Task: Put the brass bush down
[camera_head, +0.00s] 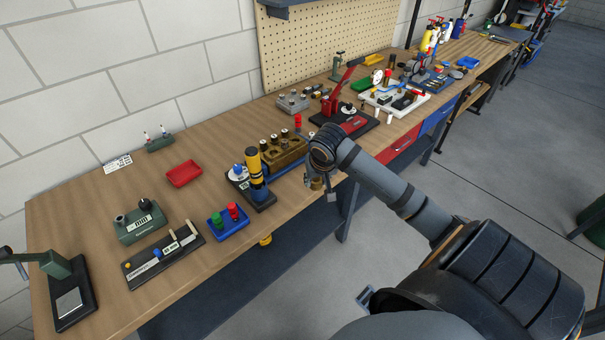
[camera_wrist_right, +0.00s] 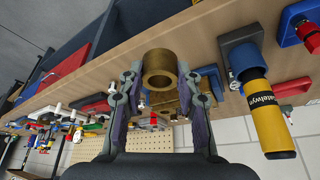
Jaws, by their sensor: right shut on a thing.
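The brass bush (camera_wrist_right: 160,84) is a short, thick ring with a round hole, held between the two fingers of my right gripper (camera_wrist_right: 161,77) in the right wrist view. In the head view my right gripper (camera_head: 323,182) points down near the front edge of the bench, with a bit of the bush (camera_head: 315,184) showing beside the fingers. The bush looks raised above the bench top; the gap beneath it is hard to judge. My left gripper is in neither view.
A brass-coloured block with several dark-topped pieces (camera_head: 285,153) stands just behind my gripper. A black and yellow cylinder (camera_head: 256,172) on a dark base stands to its left. A red lever tool (camera_head: 335,104) stands behind. Bare wood (camera_head: 215,200) shows farther left.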

